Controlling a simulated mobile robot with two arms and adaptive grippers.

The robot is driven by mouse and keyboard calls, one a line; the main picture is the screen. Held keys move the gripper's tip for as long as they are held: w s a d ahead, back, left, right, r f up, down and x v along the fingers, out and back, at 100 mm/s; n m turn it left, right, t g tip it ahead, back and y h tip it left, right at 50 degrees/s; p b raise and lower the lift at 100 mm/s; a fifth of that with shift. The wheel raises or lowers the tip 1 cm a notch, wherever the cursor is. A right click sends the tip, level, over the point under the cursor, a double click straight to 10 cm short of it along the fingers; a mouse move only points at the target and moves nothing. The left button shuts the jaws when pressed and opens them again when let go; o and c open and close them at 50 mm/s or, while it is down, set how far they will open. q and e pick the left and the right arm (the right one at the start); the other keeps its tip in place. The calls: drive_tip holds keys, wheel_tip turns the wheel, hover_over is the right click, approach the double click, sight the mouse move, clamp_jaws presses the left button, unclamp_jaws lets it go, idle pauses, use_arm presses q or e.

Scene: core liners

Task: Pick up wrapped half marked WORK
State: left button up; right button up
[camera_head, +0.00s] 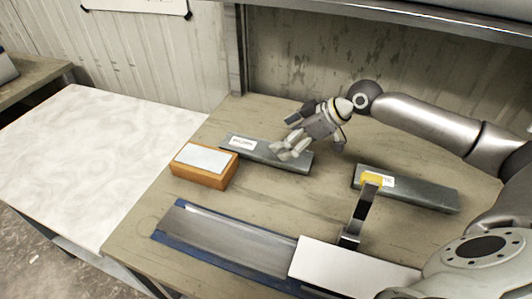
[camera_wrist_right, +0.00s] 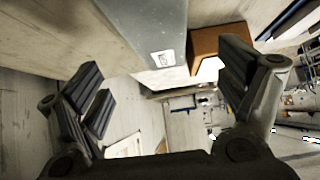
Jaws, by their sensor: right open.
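Two long grey wrapped halves lie on the workbench. One (camera_head: 262,151) is at the centre back, with a white label at its left end; its print is too small to read. The other (camera_head: 425,192) is at the right, its label partly hidden by a yellow-topped upright piece. I cannot tell which is marked WORK. My right gripper (camera_head: 291,148) is open over the right part of the centre half, fingers pointing down-left; contact is unclear. In the wrist view, a grey half (camera_wrist_right: 157,28) with a label lies beyond the open, empty fingers (camera_wrist_right: 165,90). My left gripper is not in view.
An orange-brown block with a pale top (camera_head: 203,177) sits left of the centre half. A blue-edged metal tray (camera_head: 215,235) and a white panel (camera_head: 340,268) lie in front. The yellow-topped upright (camera_head: 362,212) stands near the right half. A pale table (camera_head: 90,160) adjoins at left.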

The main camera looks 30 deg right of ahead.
sight(265, 149)
drive_tip(key=shift+p+x, duration=0.7)
drive_tip(key=shift+x, duration=3.15)
drive_tip(key=shift+s+d+f, duration=0.1)
drive_tip(key=shift+d+f, duration=0.05)
drive_tip(key=c, duration=1.8)
